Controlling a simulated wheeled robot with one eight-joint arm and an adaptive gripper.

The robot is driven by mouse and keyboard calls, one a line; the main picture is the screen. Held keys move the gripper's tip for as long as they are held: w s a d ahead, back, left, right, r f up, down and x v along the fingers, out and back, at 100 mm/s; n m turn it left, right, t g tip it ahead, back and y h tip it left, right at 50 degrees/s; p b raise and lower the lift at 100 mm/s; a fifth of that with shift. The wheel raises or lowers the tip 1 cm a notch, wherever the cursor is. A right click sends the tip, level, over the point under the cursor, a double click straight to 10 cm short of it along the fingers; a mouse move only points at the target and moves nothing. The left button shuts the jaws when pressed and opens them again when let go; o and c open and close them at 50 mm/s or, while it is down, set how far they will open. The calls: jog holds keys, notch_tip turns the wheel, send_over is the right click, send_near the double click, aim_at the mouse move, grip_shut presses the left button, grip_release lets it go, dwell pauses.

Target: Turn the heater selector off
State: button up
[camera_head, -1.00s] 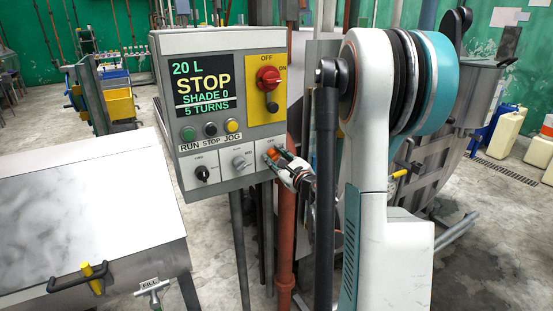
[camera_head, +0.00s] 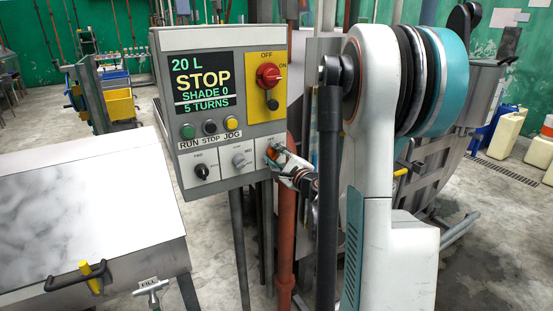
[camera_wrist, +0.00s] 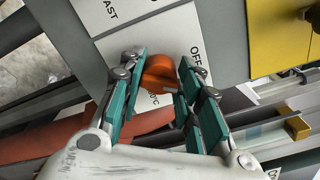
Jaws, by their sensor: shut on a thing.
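The heater selector is an orange knob (camera_wrist: 159,71) on a white plate at the lower right of the control panel. In the head view the knob (camera_head: 271,153) is small and partly covered by my gripper (camera_head: 280,158). In the wrist view my gripper (camera_wrist: 163,64) has its teal fingers on both sides of the knob, shut on it. The word OFF is printed beside the knob's right side there, and a °C mark shows below it. I cannot tell exactly which mark the knob points to.
The grey control panel (camera_head: 217,70) also carries a red rotary switch (camera_head: 268,75) on a yellow plate, several push buttons, a black knob (camera_head: 202,171) and a grey knob (camera_head: 239,160). Its display reads STOP. A red-brown pipe (camera_head: 286,225) runs below the panel.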

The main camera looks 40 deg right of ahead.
jog(key=n+b, duration=0.1)
jog(key=n, duration=0.5)
jog(key=shift+f+n, duration=0.15)
jog(key=shift+n, duration=0.15)
dwell(0.3)
jog(key=o, duration=1)
jog(key=shift+o, duration=0.2)
jog(key=v, duration=1.2)
